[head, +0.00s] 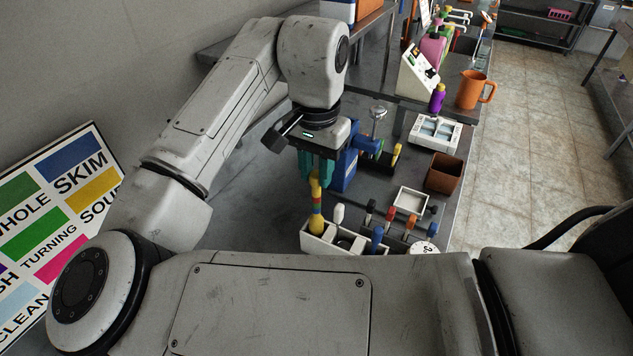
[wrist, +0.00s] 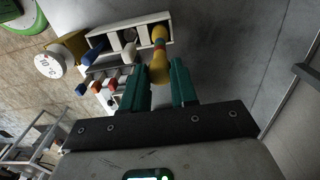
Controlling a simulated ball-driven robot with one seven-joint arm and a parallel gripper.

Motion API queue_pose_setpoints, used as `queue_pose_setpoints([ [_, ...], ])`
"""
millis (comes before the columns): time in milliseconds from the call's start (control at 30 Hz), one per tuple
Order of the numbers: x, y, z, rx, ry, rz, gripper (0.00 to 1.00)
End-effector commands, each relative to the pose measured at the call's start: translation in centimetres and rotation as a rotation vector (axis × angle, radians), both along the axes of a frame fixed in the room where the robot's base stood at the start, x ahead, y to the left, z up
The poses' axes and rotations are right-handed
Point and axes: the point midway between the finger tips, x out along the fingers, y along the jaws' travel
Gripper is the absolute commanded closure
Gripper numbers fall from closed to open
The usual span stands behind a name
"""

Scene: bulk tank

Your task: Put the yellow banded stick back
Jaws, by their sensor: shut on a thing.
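My gripper (head: 317,172) has teal fingers and points down, shut on the upper part of the yellow banded stick (head: 316,205). The stick is yellow with red and green bands and stands about upright. Its lower end meets the left end of a white rack (head: 345,246) with open slots. I cannot tell whether it is inside the slot or just above it. In the wrist view the stick (wrist: 159,62) sits between the fingers (wrist: 162,80), its far end at the right end of the white rack (wrist: 106,46). A white-topped stick (head: 339,213) stands beside it.
Right of the rack are several coloured handles, a white tray (head: 410,201) and a round white labelled piece (head: 423,248). A blue device (head: 346,168) stands close behind my gripper. A brown box (head: 443,172) and an orange jug (head: 474,90) are farther right. Bench left of the rack is clear.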

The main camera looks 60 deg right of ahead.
Motion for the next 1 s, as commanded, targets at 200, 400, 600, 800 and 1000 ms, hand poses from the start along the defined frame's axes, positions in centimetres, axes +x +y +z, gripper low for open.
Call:
queue_pose_setpoints([
  [200, 0.0, 0.0, -2.7, 0.000, 0.002, 0.002, 1.00],
  [400, 0.0, 0.0, -3.3, 0.000, 0.000, 0.001, 1.00],
  [600, 0.0, 0.0, -3.6, -0.001, 0.001, 0.000, 1.00],
  [800, 0.0, 0.0, -3.6, 0.000, 0.001, 0.000, 0.55],
  [1000, 0.0, 0.0, -3.5, 0.000, 0.000, 0.000, 0.47],
])
